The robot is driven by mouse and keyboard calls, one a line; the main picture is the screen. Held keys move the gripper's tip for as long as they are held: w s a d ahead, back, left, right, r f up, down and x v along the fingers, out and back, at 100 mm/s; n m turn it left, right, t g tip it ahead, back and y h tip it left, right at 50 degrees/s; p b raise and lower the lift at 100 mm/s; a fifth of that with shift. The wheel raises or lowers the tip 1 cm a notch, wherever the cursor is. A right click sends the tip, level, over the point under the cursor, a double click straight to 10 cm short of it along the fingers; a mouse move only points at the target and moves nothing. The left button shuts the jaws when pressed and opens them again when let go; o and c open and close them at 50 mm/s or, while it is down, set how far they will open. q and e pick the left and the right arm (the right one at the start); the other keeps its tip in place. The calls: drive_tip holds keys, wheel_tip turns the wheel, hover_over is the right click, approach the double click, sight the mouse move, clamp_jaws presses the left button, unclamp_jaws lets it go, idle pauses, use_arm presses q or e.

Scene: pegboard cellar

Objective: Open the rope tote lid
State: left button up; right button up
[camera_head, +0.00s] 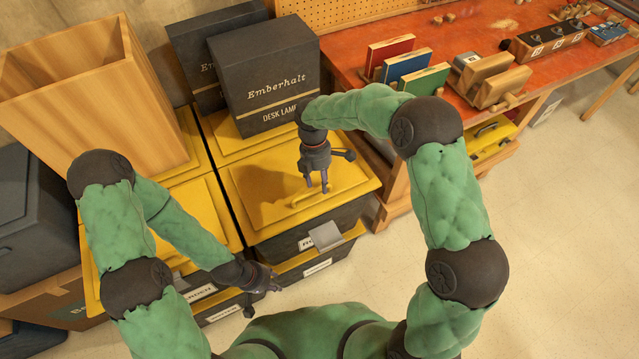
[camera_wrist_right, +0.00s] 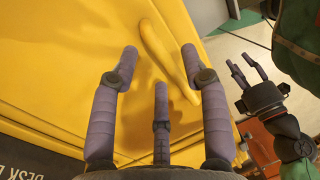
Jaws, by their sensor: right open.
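The tote under my right gripper has a yellow lid (camera_head: 270,205) and dark sides. Its lid is closed, with a raised yellow handle (camera_head: 325,196) near the front edge. The handle also shows in the right wrist view (camera_wrist_right: 166,50). My right gripper (camera_head: 318,187) points down above the handle, its fingers (camera_wrist_right: 160,62) spread and nothing between them. I cannot tell if a fingertip touches the lid. A grey plate (camera_head: 326,236) on the tote's front partly covers its label, which I cannot read. My left gripper (camera_head: 272,284) is low in front of the totes, open and empty (camera_wrist_right: 250,66).
Dark Emberhalt boxes (camera_head: 264,75) stand on the yellow surfaces behind the lid. A tall wooden bin (camera_head: 90,100) stands at the left on another yellow-lidded tote (camera_head: 215,200). A red-topped workbench (camera_head: 480,40) is at the right. The floor (camera_head: 560,230) at right is clear.

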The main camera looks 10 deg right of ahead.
drive_tip(key=shift+s+f, duration=0.1)
drive_tip(key=shift+f, duration=0.3)
clamp_jaws()
